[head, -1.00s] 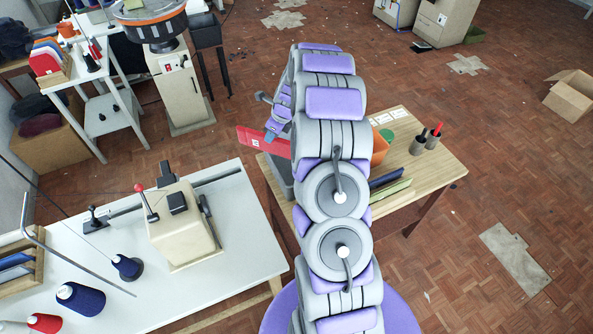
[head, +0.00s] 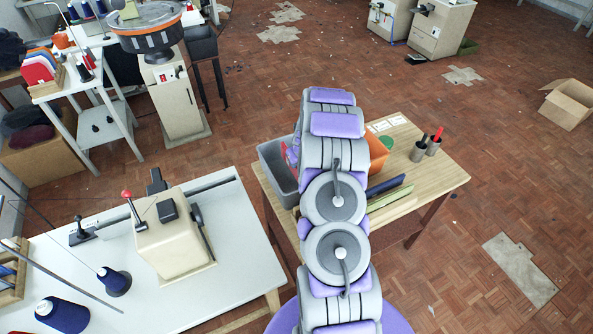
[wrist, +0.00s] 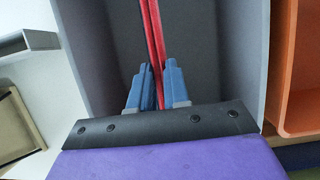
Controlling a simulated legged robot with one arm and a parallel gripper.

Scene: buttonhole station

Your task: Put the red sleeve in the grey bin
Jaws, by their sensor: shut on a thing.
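The red sleeve (wrist: 153,38) is held edge-on between the blue fingers of my gripper (wrist: 156,88) in the wrist view. In the head view only a sliver of the sleeve (head: 284,154) shows beside my arm. The grey bin (head: 268,152) stands on the wooden table, partly hidden by my arm. In the wrist view the grey bin's walls (wrist: 257,60) lie on both sides of the fingers and sleeve, with its dark inside beyond. I cannot tell whether the sleeve touches the bin's floor. In the head view my arm hides the fingers.
An orange bin (head: 378,158) stands right of the grey bin. Blue and green flat pieces (head: 388,190) and dark cups (head: 419,150) share the wooden table. A white table (head: 110,250) with a beige machine (head: 172,240) stands to the left. The floor at right is mostly clear.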

